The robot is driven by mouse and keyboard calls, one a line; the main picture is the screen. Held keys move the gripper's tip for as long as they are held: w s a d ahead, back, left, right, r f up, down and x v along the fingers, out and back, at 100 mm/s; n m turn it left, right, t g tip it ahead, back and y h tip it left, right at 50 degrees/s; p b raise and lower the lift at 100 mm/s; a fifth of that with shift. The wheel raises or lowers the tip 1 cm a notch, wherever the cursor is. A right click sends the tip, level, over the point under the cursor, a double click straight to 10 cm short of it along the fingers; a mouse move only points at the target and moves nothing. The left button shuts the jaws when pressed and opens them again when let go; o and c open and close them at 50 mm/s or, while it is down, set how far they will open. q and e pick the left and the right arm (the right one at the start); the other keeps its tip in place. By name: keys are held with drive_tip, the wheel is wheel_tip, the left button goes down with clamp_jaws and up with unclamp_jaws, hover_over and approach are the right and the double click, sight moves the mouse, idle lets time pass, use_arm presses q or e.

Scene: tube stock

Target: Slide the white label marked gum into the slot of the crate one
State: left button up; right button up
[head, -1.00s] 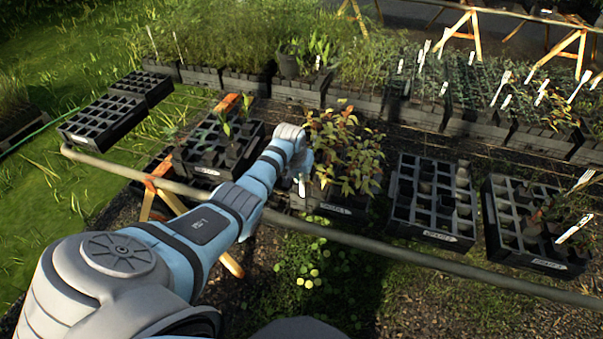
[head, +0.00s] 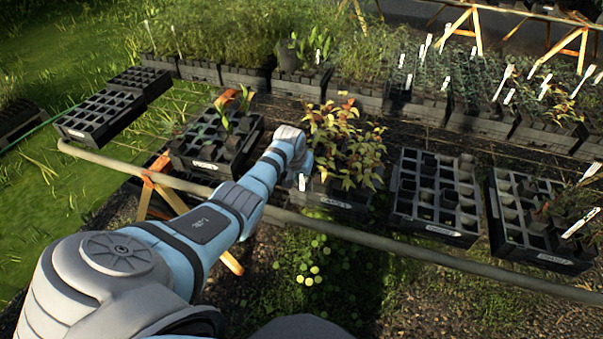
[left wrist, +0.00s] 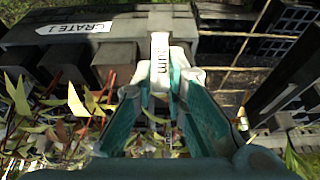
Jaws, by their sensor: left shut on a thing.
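Crate one (left wrist: 200,18) is a dark crate across the top of the left wrist view, with a plate reading CRATE 1 (left wrist: 75,28) on its face. In the head view it is the dark crate (head: 345,203) under reddish-yellow leafy plants. The white gum label (left wrist: 159,62) is gripped between the teal fingers of my left gripper (left wrist: 160,85). Its far end overlaps the crate's edge in the picture; I cannot tell whether it touches the slot. In the head view my left gripper (head: 304,168) is beside the plants, with the label (head: 301,182) showing below it. My right gripper is not in view.
A black celled crate (head: 208,167) stands left of crate one, and another celled crate (head: 436,230) stands to its right. A long rail (head: 400,251) runs along the front. Leaves (left wrist: 75,105) crowd the gripper's left side in the wrist view.

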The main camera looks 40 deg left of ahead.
use_arm(q)
drive_tip(key=shift+f, duration=0.2)
drive_tip(key=o, duration=0.7)
drive_tip(key=shift+o, duration=0.2)
drive_tip(key=v, duration=1.2)
